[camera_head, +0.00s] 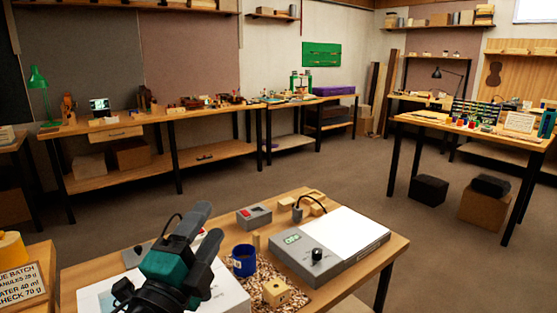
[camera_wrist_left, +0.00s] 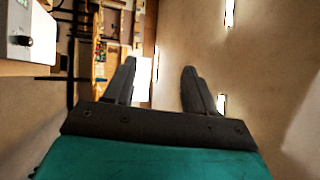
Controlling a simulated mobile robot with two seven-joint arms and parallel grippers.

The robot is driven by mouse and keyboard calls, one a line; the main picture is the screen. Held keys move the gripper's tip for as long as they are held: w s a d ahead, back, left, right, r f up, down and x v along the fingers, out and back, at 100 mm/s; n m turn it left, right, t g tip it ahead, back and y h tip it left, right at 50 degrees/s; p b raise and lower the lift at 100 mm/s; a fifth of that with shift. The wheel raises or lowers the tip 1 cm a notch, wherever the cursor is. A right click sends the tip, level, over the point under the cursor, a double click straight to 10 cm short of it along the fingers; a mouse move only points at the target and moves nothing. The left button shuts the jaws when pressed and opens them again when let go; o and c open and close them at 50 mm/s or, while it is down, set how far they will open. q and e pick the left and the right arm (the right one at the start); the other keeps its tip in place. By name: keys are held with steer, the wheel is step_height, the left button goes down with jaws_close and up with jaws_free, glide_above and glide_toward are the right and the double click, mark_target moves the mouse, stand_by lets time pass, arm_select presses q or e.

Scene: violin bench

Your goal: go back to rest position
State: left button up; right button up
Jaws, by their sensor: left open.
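My left gripper (camera_head: 203,222) is raised over the left part of the near wooden bench in the head view, its two dark fingers pointing up and away. In the left wrist view its fingers (camera_wrist_left: 160,82) stand apart with nothing between them. It hides part of the bench and a white item below it. My right gripper is not in view.
On the near bench (camera_head: 377,262) are a grey device with a display (camera_head: 291,262), a blue cup (camera_head: 243,260), a small wooden block (camera_head: 276,291) on wood chips and a grey box with a red switch (camera_head: 254,216). Open floor (camera_head: 330,175) lies beyond.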

arm_select(q)
steer(key=s+a+f+n+g+y, duration=0.35)
steer(key=a+f+n+y, duration=0.2)
steer(key=f+n, duration=0.45)
steer(key=s+a+f+n+g, duration=0.2)
steer(key=s+f+n+g, duration=0.2)
steer(key=s+f+g, duration=0.55)
steer(key=s+a+f+n+g, duration=0.2)
steer(key=s+f+n+g, duration=0.2)
steer(key=s+f, duration=0.55)
steer(key=w+d+f+t+h+b, duration=0.1)
steer(key=w+d+f+t+b, duration=0.2)
steer(key=f+t, duration=0.4)
step_height(320, 180, down, 4)
steer(key=shift+w+d+r+t+b, duration=0.25)
steer(key=shift+w+b, duration=0.2)
steer(key=shift+w, duration=0.75)
